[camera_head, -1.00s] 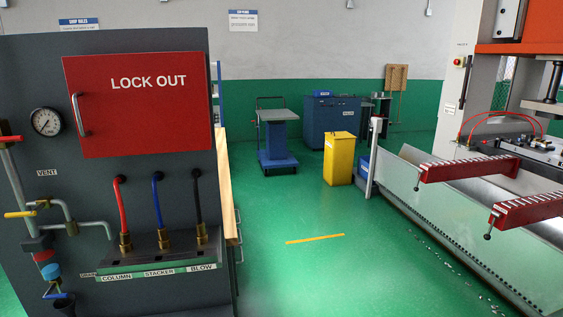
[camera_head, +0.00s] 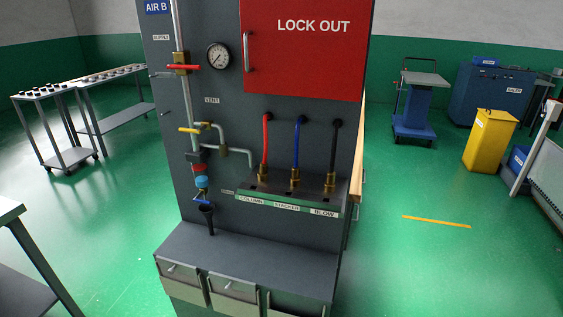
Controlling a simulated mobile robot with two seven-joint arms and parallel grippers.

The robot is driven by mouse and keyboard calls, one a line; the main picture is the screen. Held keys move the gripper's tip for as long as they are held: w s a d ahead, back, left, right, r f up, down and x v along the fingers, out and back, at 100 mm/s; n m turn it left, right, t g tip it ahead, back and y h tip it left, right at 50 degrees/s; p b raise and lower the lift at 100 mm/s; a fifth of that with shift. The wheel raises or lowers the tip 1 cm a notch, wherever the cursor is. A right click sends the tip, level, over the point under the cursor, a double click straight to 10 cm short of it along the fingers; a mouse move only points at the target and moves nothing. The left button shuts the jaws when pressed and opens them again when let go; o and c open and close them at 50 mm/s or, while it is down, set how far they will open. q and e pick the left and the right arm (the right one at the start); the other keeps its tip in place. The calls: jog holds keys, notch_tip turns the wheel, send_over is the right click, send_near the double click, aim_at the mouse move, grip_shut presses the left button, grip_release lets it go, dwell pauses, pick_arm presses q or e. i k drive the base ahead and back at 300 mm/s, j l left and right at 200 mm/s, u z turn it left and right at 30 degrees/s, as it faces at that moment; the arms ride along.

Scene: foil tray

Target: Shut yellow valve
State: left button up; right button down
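The yellow valve handle (camera_head: 189,130) sits on the pipework on the dark grey panel, left of centre, beside the VENT label (camera_head: 212,100). The handle lies roughly level and points left from its brass body (camera_head: 203,127). A red valve handle (camera_head: 183,67) is above it on the upright pipe, and a blue valve handle (camera_head: 202,201) is below it, under the red and blue fittings. Neither of my grippers shows in this view.
The red LOCK OUT box (camera_head: 305,50), a round gauge (camera_head: 218,57) and a hose rack (camera_head: 290,200) are on the panel. A ledge with drawers (camera_head: 230,289) juts out below. Trolleys (camera_head: 58,118) stand at left. Green floor is open at both sides.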

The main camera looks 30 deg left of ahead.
aim_at(199, 131)
jog(key=i+j+u, duration=0.15)
jog(key=j+u, duration=0.15)
jog(key=u, duration=0.15)
jog(key=i+j+u, duration=0.2)
jog(key=u, duration=0.3)
jog(key=i+j+u, duration=0.15)
jog(key=u, duration=0.3)
jog(key=i, duration=0.1)
